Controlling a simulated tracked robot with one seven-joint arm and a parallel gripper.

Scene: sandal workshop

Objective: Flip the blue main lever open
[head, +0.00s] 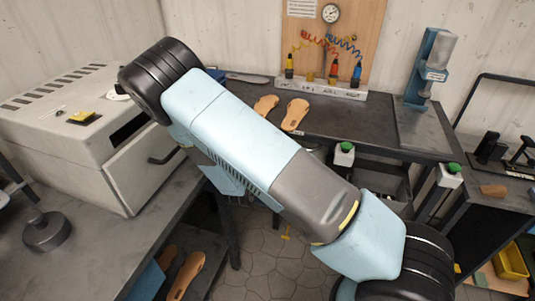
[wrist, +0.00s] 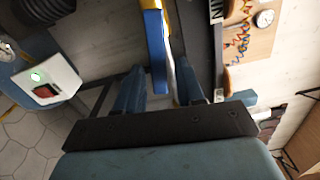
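A blue bar (wrist: 156,50), which looks like the blue main lever, comes down from the top of the wrist view with a yellow strip along its upper part. Its lower end shows between the two fingers of my gripper (wrist: 160,70). The fingers are apart, with a gap visible on each side of the bar, so my gripper is open and not closed on it. I cannot tell how deep the bar sits between the fingers. In the head view my arm crosses the middle, and neither my gripper nor this lever can be made out.
A switch box (wrist: 45,85) with a green light and red button is left in the wrist view. The head view shows a grey oven-like cabinet (head: 70,135), a dark bench with sandal soles (head: 295,114), a blue press (head: 428,65) and a pressure gauge (head: 331,13).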

